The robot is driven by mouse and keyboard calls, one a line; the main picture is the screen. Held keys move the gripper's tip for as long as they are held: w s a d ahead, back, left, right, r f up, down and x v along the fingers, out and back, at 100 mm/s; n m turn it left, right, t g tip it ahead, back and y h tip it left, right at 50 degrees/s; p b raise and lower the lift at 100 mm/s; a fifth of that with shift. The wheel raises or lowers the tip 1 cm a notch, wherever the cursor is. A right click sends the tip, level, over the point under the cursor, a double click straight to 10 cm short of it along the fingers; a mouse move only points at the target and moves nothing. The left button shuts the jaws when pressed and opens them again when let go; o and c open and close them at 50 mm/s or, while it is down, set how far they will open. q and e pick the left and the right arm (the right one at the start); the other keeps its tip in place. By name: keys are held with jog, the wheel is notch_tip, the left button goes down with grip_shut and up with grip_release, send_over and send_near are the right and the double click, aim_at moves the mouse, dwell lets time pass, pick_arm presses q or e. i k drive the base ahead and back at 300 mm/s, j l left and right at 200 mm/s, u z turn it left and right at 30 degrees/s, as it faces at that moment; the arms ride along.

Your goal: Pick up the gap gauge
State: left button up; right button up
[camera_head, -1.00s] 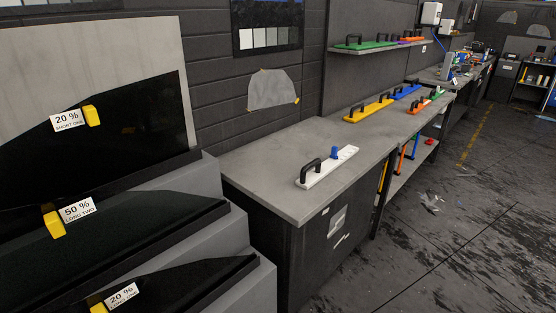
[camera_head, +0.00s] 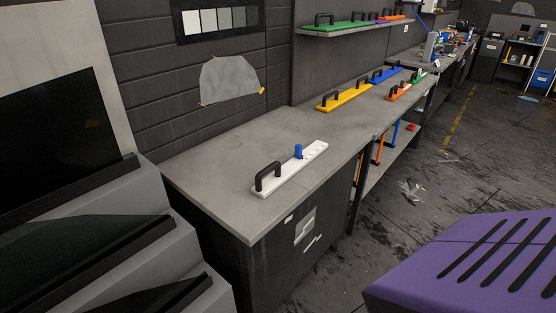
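A long white bar (camera_head: 296,171) with a black handle and a blue knob lies flat near the front edge of the grey worktop (camera_head: 215,155). I take it to be the gap gauge, though no label confirms this. Its black handle is at the near left end and the blue knob stands near the middle. Nothing touches it from above. Neither of my grippers is in view.
Dark stepped racks (camera_head: 150,255) stand left of the worktop. Yellow (camera_head: 344,97) and other coloured handled bars lie further back. A shelf (camera_head: 345,30) holds more. A purple surface with black slots (camera_head: 480,262) fills the lower right. The floor between is open.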

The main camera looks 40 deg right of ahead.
aim_at(263, 188)
jog(key=i+l+u, duration=0.2)
jog(key=l, duration=0.9)
jog(key=l+u, duration=0.2)
jog(key=l, duration=0.85)
